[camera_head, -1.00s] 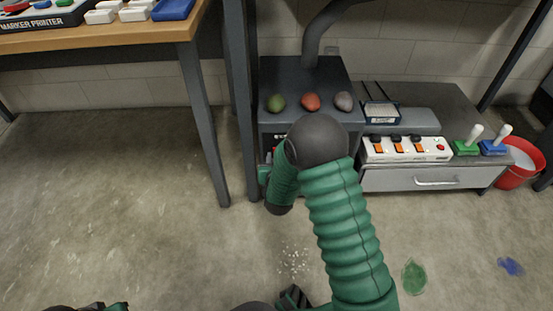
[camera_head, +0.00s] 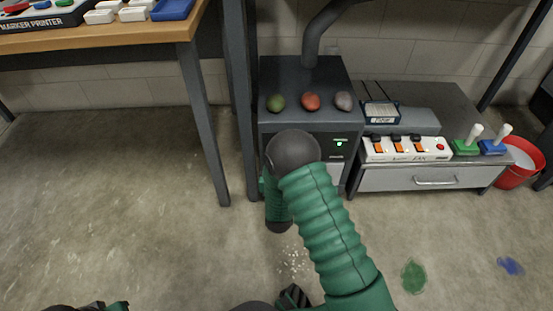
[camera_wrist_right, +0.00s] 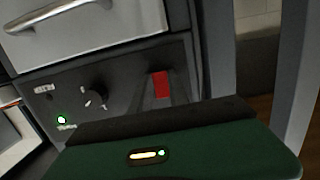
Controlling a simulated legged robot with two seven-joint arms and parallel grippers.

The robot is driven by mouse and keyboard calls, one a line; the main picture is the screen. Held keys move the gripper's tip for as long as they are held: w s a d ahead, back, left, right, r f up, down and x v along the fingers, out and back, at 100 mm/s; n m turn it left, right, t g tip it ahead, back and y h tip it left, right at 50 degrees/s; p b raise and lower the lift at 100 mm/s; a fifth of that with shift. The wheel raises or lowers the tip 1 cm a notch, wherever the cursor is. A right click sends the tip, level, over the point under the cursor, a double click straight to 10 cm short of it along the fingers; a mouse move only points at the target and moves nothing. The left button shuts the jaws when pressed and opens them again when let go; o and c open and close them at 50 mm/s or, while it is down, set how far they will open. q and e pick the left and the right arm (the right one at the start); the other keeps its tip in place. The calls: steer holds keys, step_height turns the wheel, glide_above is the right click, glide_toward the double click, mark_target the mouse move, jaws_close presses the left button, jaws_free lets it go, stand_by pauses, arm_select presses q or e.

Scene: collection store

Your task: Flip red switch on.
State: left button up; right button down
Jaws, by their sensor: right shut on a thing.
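The red switch (camera_wrist_right: 161,85) shows in the right wrist view, on the dark lower front panel of the grey machine (camera_head: 290,72). My right gripper (camera_wrist_right: 160,92) is at this switch, with dark fingers on either side of it, shut on it. In the head view my right arm covers the switch and this gripper. Only a small green and black piece, apparently of my left arm, shows at the bottom left edge of the head view; its jaws cannot be made out.
A black knob (camera_wrist_right: 97,98) and a lit green lamp (camera_wrist_right: 61,119) are beside the switch. Three egg-shaped stones, including a red one (camera_head: 310,101), lie on the machine. A low cabinet (camera_head: 400,180) with a switch strip (camera_head: 405,149) stands right. A table leg (camera_head: 205,125) stands left.

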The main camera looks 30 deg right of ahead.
steer(key=c, duration=1.2)
jaws_free()
steer(key=shift+c, duration=0.2)
steer(key=p+v, duration=0.9)
steer(key=v, duration=0.8)
steer(key=shift+f, duration=0.1)
